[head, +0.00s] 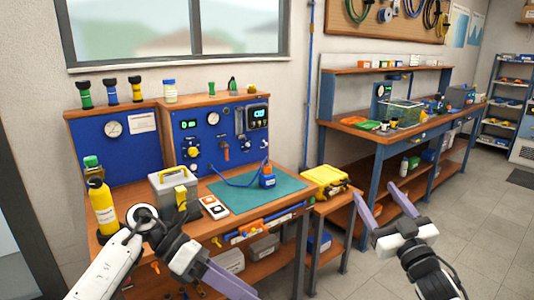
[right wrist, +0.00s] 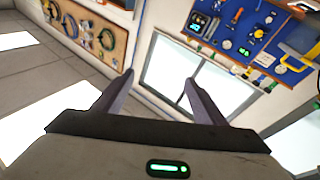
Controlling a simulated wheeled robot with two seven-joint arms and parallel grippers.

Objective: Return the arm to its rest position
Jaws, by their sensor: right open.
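My right gripper (head: 384,208) is in the lower right of the head view. Its two fingers are spread wide and nothing is between them. It is in the air over the floor, in front of the benches and apart from them. The right wrist view also shows its open fingers (right wrist: 155,98) with no object between them. My left arm comes in from the lower left of the head view, in front of the near bench. Its gripper (head: 232,285) shows only partly at the bottom edge, so its opening is hidden.
The test bench (head: 300,212) stands at left with a green mat (head: 283,192), a blue regulator (head: 267,178), a grey toolbox (head: 165,194) and a yellow cylinder (head: 103,210). A yellow case (head: 325,180) sits on a side stand. Floor (head: 480,225) at right is clear.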

